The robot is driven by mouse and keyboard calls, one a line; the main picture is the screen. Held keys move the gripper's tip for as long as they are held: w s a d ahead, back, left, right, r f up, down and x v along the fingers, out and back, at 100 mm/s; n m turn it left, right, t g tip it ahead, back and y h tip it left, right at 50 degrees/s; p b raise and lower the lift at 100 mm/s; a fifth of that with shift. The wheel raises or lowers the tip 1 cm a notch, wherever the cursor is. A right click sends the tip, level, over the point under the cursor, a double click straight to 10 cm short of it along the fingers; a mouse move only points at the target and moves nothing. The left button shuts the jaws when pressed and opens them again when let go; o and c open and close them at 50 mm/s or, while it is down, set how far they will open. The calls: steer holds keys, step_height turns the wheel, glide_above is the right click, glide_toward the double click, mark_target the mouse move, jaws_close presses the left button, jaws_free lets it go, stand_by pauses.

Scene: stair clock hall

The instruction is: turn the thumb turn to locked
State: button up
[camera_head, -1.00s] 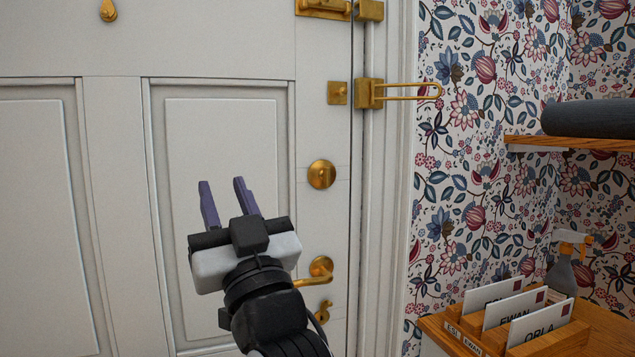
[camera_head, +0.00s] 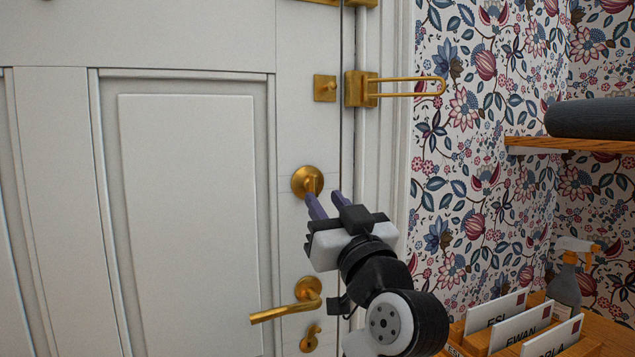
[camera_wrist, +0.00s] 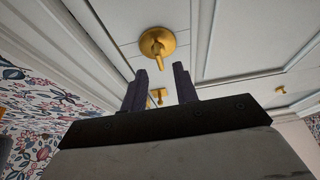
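The thumb turn (camera_head: 307,182) is a round brass rose with a small tab on the white door. Its tab looks about upright in the head view. In the wrist view the thumb turn (camera_wrist: 157,42) lies just beyond the fingertips, with its tab sticking out from the rose. My gripper (camera_head: 325,195) is open, its two purple fingers apart with nothing between them. It is just below and right of the thumb turn in the head view, fingertips pointing at the door. It also shows in the wrist view (camera_wrist: 159,69). I cannot tell whether a finger touches the tab.
A brass lever handle (camera_head: 290,303) and a keyhole cover (camera_head: 310,340) sit below. A brass plate with a knob (camera_head: 325,88) and a door guard (camera_head: 400,88) sit above. At right are a shelf (camera_head: 570,144), a spray bottle (camera_head: 566,285) and name cards (camera_head: 522,338).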

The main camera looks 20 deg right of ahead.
mark_target(316, 188)
steer(key=shift+p+x, duration=0.35)
steer(key=shift+x, duration=2)
jaws_close()
